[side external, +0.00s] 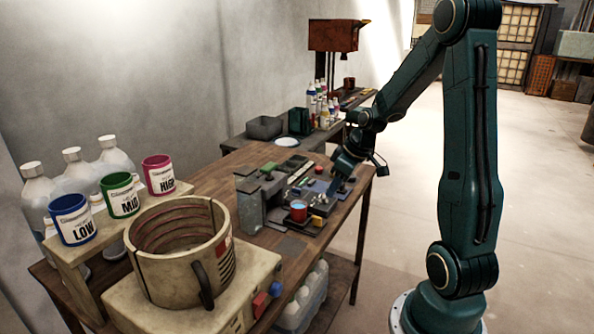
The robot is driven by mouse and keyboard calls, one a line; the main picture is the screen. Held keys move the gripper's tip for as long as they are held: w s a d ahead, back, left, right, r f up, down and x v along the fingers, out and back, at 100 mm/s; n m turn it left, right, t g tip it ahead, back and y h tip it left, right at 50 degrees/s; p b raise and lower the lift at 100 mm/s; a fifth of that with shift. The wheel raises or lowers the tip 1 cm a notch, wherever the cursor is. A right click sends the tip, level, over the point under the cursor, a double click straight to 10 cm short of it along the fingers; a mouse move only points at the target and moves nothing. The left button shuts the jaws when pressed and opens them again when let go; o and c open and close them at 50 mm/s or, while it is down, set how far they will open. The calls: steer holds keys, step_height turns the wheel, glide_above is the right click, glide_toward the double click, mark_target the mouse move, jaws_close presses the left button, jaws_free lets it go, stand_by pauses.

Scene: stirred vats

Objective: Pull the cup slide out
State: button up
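A small red cup (299,211) with a blue top surface stands upright at the front of a grey block-like machine (252,205) on the wooden table. The cup appears to rest on a low dark base, which I take for the cup slide; its outline is too small to make out. My gripper (359,178) hangs over the right side of the table, right of and behind the cup, apart from it. The spread of its fingers is not clear in this view, and I see nothing held in it.
A large beige vat (180,250) stands on a base at the front left. Blue (73,220), green (119,195) and pink (158,175) mugs stand on a shelf behind it. Small items crowd the table around the machine. Open floor (540,200) lies to the right.

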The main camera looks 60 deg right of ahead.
steer(key=shift+v, duration=0.75)
steer(key=s+a+r, duration=0.1)
steer(key=a+r, duration=0.3)
steer(key=a, duration=0.3)
steer(key=s+a+r, duration=0.1)
steer(key=a+r, duration=0.4)
steer(key=a, duration=0.2)
steer(key=s+a+r+t, duration=0.1)
steer(key=s+a+r, duration=0.2)
steer(key=s+a, duration=0.7)
steer(key=shift+r, duration=0.15)
